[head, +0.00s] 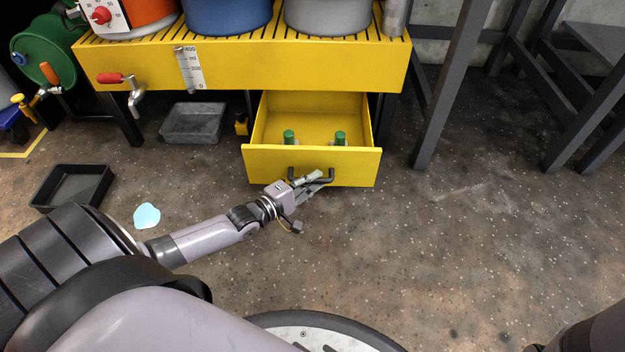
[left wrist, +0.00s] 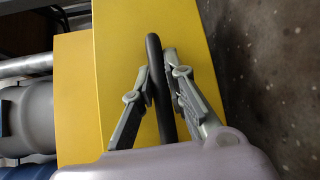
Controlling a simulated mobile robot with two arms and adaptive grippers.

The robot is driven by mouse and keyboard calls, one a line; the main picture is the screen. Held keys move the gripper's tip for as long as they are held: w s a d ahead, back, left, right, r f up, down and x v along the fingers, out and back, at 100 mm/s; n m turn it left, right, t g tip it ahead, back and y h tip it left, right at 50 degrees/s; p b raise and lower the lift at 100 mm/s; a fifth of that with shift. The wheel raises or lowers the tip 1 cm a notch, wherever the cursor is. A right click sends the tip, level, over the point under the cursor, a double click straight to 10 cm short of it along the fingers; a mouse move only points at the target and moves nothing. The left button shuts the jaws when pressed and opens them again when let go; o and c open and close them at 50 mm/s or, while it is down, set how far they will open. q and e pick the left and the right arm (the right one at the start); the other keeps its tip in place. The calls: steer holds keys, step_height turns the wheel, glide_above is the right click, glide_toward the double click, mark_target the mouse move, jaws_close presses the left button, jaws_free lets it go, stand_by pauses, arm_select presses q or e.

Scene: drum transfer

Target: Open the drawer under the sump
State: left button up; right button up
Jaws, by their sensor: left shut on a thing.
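The yellow drawer (head: 262,165) under the yellow sump (head: 290,68) is pulled out, its inside showing from above. Two green-topped items, a left one (head: 289,138) and a right one (head: 340,138), stand inside it. My left gripper (head: 312,180) is at the drawer's front, shut on the dark handle (head: 328,172). In the left wrist view the handle (left wrist: 155,60) runs between the two fingers (left wrist: 160,80), with the yellow drawer front beside it. My right gripper is not in view.
A grey tray (head: 192,123) lies under the sump. A black tray (head: 72,187) and a pale blue puddle (head: 147,215) are on the floor at left. A red-handled tap (head: 133,95) sticks out of the sump. The floor right of the drawer is clear up to dark stand legs (head: 440,110).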

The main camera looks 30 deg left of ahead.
arm_select(q)
jaws_close()
steer(key=shift+s+d+r+p, duration=0.15)
steer(key=shift+s+d+p, duration=0.1)
steer(key=shift+s+p, duration=0.35)
steer(key=shift+s+d+f+p, duration=0.2)
steer(key=shift+s+d+p, duration=0.25)
steer(key=shift+s+p, duration=0.25)
steer(key=o, duration=0.8)
jaws_free()
steer(key=v, duration=1.2)
